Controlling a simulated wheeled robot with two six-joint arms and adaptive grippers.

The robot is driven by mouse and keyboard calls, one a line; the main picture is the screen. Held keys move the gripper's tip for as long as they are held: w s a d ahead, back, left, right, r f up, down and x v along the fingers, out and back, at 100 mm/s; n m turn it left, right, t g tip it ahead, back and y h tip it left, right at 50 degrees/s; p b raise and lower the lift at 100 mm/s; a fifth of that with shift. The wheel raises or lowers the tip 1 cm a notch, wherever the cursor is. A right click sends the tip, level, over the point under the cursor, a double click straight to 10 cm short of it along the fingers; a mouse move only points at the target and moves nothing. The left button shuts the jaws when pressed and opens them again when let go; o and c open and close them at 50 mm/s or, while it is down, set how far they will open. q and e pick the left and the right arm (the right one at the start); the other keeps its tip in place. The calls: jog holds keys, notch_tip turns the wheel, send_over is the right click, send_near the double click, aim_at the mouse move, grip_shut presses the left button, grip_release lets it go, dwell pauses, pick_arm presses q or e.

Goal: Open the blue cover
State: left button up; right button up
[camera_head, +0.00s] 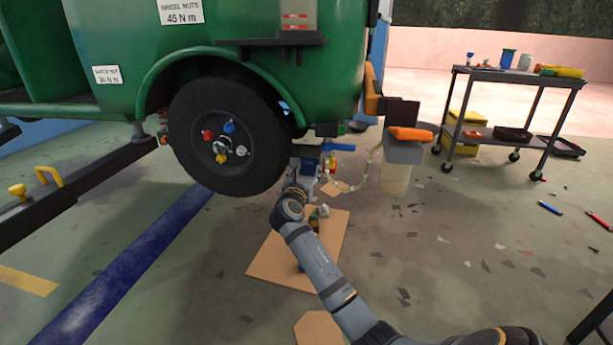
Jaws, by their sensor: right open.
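My right arm reaches up from the bottom right, and its gripper (305,172) is beneath the rear of the green rickshaw, just right of the wheel. The gripper is open, small in view and partly merged with the parts behind it. A small blue part (336,149) sticks out just beyond and to the right of it, under the body. I cannot tell whether this is the blue cover, or whether the gripper touches it. A blue cap (229,127) also shows on the wheel hub, apart from the gripper. My left gripper is not in view.
The green rickshaw (330,75) with its black wheel (228,175) fills the upper left. A cardboard sheet (270,265) lies under my arm. A bucket (396,178) with orange cloth stands to the right. A tool cart (519,75) is further right, with loose tools on the floor.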

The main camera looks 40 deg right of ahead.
jog(key=shift+x, duration=1.05)
grip_shut()
